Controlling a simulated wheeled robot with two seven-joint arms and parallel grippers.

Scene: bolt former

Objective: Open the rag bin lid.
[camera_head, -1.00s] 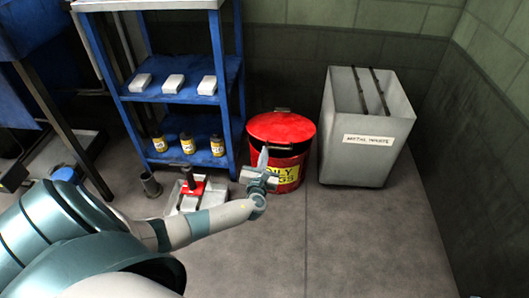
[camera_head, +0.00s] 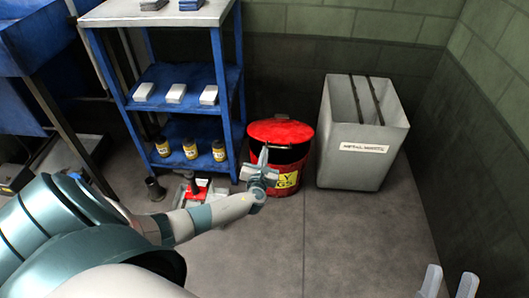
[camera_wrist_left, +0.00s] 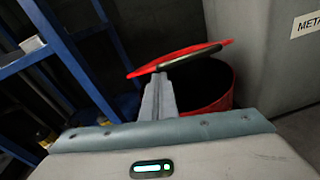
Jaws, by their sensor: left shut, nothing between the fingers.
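The red rag bin (camera_head: 296,178) stands on the floor right of the blue shelf, with a yellow label on its front. Its red lid (camera_head: 281,132) is tilted up, with a dark gap under its front edge. In the left wrist view the lid (camera_wrist_left: 190,57) slants over the dark opening of the bin (camera_wrist_left: 222,98). My left gripper (camera_head: 263,150) is shut and empty at the front of the bin. Its fingertips (camera_wrist_left: 158,82) are at the lid's underside near the rim; exact contact is hard to tell. My right gripper (camera_head: 449,274) is open and empty at the bottom right.
A grey metal waste bin (camera_head: 358,165) stands close on the right of the rag bin. The blue shelf (camera_head: 187,113) with white boxes and yellow-labelled bottles is on the left. A low tray with a red item (camera_head: 197,189) sits on the floor. The floor at front right is clear.

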